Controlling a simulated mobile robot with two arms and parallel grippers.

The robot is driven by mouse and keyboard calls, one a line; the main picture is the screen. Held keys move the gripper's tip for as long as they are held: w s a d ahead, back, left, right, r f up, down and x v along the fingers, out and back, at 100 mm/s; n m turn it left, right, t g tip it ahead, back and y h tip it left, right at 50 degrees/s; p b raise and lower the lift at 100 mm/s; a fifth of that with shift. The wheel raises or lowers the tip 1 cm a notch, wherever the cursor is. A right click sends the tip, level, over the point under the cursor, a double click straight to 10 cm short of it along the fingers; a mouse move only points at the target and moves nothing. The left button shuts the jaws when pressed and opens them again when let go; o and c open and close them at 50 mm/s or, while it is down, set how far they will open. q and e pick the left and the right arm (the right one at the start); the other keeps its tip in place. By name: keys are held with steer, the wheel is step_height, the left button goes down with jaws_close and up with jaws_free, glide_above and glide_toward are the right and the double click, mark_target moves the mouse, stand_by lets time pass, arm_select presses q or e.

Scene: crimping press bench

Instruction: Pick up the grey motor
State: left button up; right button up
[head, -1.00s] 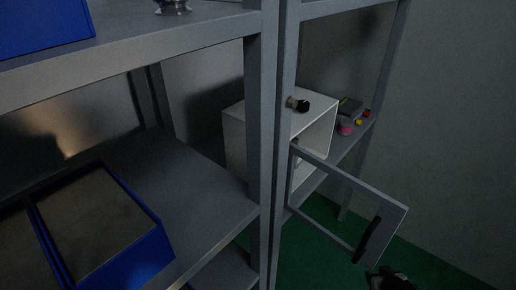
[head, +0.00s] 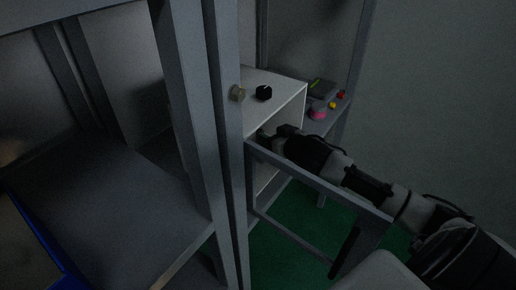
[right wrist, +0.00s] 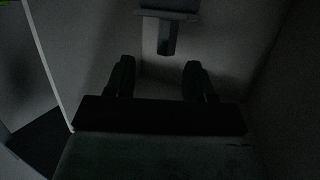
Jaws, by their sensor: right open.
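My right gripper (head: 272,136) reaches from the lower right, over the open door's frame, into the open front of a white box-shaped machine (head: 272,84). In the right wrist view its two dark fingers (right wrist: 158,78) are spread apart with nothing between them. Ahead of them, inside the machine, is a grey block with a narrower stem (right wrist: 167,38). It is dim, and I cannot tell whether it is the grey motor or part of the machine. No clear grey motor shows elsewhere. My left gripper is not in view.
The framed door (head: 318,180) with a dark handle (head: 345,253) stands open below my right arm. A grey shelf post (head: 229,130) stands left of the machine. A pink round item (head: 318,113) and small coloured items lie to its right.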

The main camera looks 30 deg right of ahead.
mark_target(260, 130)
steer(key=x, duration=0.4)
steer(key=p+x, duration=0.1)
steer(key=x, duration=0.1)
steer(key=shift+a+r, duration=0.15)
steer(key=shift+a, duration=0.2)
jaws_close()
steer(key=shift+r, duration=0.1)
